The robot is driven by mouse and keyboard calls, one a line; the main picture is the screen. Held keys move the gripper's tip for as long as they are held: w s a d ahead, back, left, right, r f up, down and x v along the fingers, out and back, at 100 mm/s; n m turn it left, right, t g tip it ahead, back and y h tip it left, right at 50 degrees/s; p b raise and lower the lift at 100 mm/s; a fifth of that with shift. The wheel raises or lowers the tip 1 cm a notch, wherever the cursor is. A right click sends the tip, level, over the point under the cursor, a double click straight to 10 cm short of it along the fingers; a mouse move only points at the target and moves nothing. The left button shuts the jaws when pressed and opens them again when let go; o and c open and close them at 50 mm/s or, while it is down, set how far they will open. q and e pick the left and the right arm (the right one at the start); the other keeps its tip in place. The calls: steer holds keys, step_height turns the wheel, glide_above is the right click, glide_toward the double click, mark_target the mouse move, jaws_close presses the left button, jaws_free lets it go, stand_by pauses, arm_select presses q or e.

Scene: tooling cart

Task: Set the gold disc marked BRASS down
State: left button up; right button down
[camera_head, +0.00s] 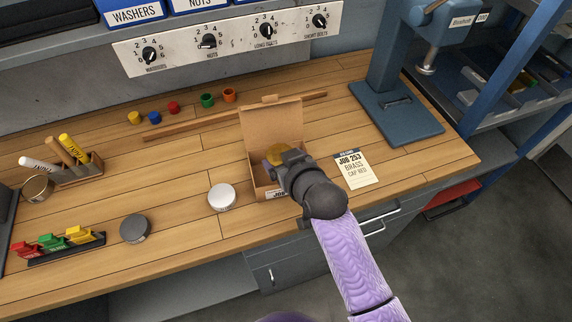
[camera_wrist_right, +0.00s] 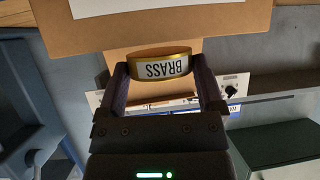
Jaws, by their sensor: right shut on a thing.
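The gold disc (camera_head: 279,151) is held by my right gripper (camera_head: 277,161) over the open cardboard box (camera_head: 269,122), in front of its raised lid. In the right wrist view the gold disc (camera_wrist_right: 160,66) sits between both fingers of my right gripper (camera_wrist_right: 162,82), its white BRASS label upside down in the picture. My gripper and forearm hide much of the box's inside. Whether the disc touches the box cannot be told. A card (camera_head: 353,170) reading JOB 253 BRASS CAP RED lies right of the box. My left gripper is not in view.
A silver disc (camera_head: 221,196) and a dark grey disc (camera_head: 135,228) lie left of the box. Several coloured caps (camera_head: 174,107) stand behind it, near a wooden strip (camera_head: 200,123). A marker holder (camera_head: 79,173) and coloured clips (camera_head: 52,244) are at left. A blue press (camera_head: 396,112) stands at right.

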steer(key=shift+f, duration=0.3)
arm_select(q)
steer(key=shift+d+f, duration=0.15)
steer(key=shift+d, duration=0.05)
arm_select(e)
steer(key=shift+r, duration=0.1)
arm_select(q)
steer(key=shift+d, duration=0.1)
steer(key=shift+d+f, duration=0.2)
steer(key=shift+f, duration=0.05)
arm_select(e)
steer(key=shift+f, duration=0.6)
